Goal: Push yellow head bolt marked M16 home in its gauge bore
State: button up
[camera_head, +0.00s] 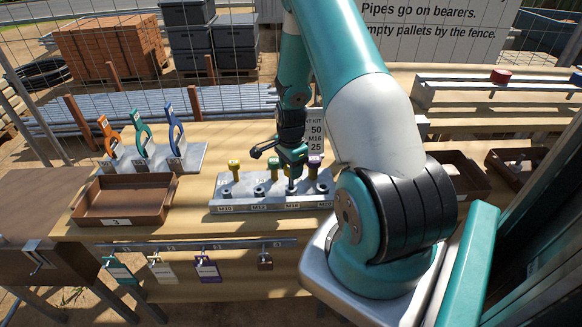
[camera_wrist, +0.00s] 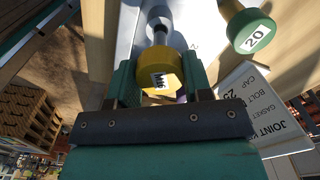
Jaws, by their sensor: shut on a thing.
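My gripper (camera_head: 291,160) is shut on a yellow bolt head (camera_wrist: 163,72) with a white label, which shows between the fingers in the wrist view. The label is hard to read. The bolt's grey shank (camera_wrist: 160,36) points toward a round collar at the top of that view. In the head view the gripper is above the grey gauge block (camera_head: 240,206), near the front label that looks like M16. How deep the shank sits in a bore cannot be told.
A green head marked 20 (camera_wrist: 250,27) is close to the gripper. A kit card (camera_head: 316,130) stands behind the block. A brown tray (camera_head: 124,203) and a rack of coloured-handled tools (camera_head: 156,159) are left. Brown trays (camera_head: 458,175) stand right. Tags hang along the front edge.

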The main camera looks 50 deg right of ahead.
aim_at(291, 185)
jog(key=shift+f, duration=0.15)
jog(key=shift+f+b, duration=1.05)
jog(key=shift+f, duration=0.15)
jog(key=shift+f, duration=0.25)
jog(key=shift+f+b, duration=0.7)
jog(key=shift+b, duration=0.05)
jog(key=o, duration=1.8)
notch_tip(291, 185, up, 7)
jog(key=p, duration=0.5)
jog(key=shift+r, duration=0.15)
